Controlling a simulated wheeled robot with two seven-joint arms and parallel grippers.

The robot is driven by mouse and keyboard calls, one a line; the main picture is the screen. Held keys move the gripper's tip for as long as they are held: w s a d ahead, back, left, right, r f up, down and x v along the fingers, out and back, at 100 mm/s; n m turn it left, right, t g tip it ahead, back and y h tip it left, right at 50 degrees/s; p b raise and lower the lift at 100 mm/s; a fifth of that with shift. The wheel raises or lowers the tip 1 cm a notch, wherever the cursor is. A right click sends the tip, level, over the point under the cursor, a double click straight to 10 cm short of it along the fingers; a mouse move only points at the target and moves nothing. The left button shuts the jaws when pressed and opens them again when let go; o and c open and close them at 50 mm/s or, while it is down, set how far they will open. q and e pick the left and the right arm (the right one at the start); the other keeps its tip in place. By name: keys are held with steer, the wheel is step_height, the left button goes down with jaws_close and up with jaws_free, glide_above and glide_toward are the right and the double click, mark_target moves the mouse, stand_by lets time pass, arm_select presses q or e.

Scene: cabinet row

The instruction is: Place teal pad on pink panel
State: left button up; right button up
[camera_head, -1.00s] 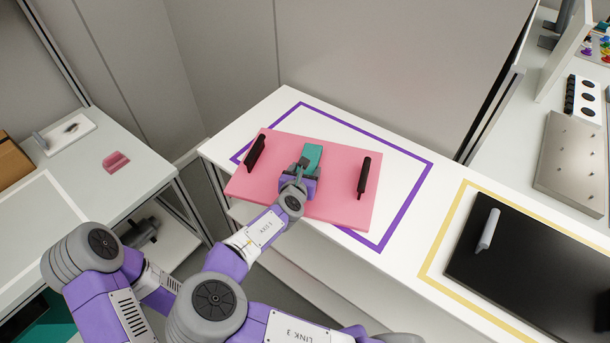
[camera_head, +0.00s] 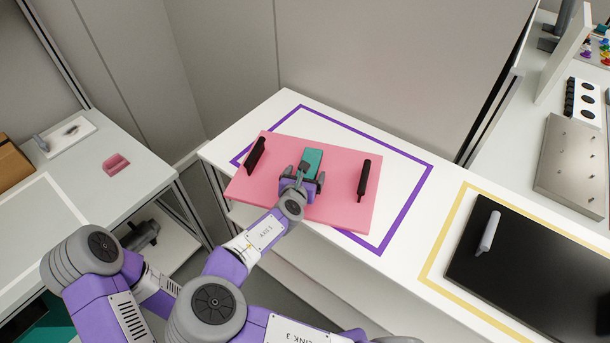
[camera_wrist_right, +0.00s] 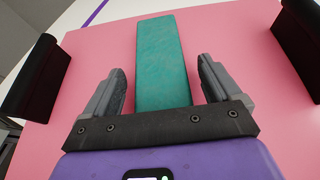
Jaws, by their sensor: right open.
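The teal pad (camera_head: 314,161) rests on the pink panel (camera_head: 334,207), between its two black handles. In the right wrist view the teal pad (camera_wrist_right: 161,55) extends away from me over the pink panel (camera_wrist_right: 225,50). My right gripper (camera_head: 304,172) is over the panel at the pad's near end. Its fingers (camera_wrist_right: 162,88) are open, one on each side of the pad, with a gap on both sides. The near end of the pad is hidden by the gripper body. My left gripper is not in view.
Black handles (camera_head: 256,156) and (camera_head: 363,179) stand up on either side of the gripper. The panel overlaps a purple outline (camera_head: 408,203) on the white counter. A black panel (camera_head: 540,270) lies to the right. A pink block (camera_head: 116,164) sits on the left table.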

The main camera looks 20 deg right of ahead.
steer(key=p+v, duration=0.1)
steer(key=v, duration=0.5)
steer(key=shift+s+a+r+p, duration=0.15)
steer(key=shift+s+p, duration=0.05)
steer(key=shift+p, duration=0.15)
steer(key=shift+s+a+r, duration=0.1)
steer(key=shift+s+a, duration=0.05)
steer(key=shift+s, duration=0.25)
